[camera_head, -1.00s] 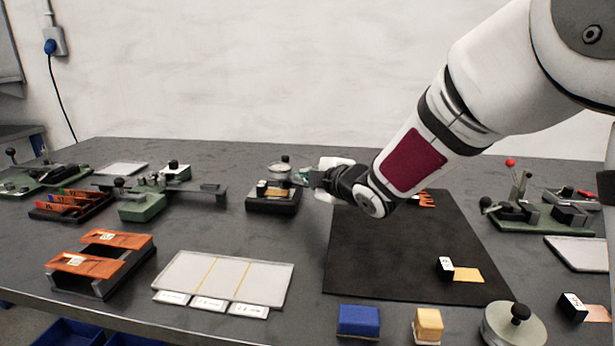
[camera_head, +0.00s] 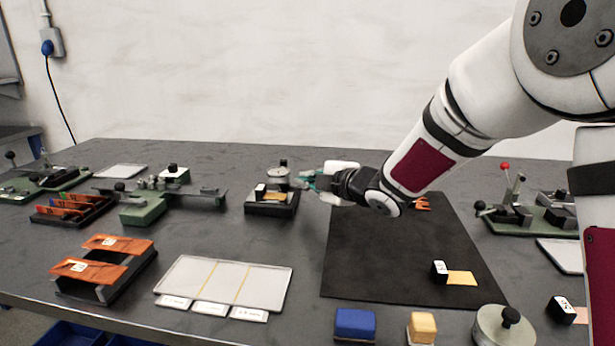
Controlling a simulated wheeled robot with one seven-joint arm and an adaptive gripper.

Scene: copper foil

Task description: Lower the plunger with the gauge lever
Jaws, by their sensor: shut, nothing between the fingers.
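The gauge (camera_head: 272,203) stands on the table left of the black mat. It has a dark block base with a round metal dial part (camera_head: 277,175) above it, and a small copper-coloured foil piece with a white block lies on the base. The lever and plunger are too small to make out clearly. My gripper (camera_head: 308,181) is at the right side of the gauge, pointing left, at about the height of the dial part. Its fingers are shut and empty. I cannot tell whether the fingertips touch the gauge.
A black mat (camera_head: 390,260) lies under my arm. A white tray with yellow lines (camera_head: 210,282) is in front of the gauge. A green-based device (camera_head: 142,208) stands to its left. Blue (camera_head: 355,323) and yellow (camera_head: 421,327) blocks are at the front edge.

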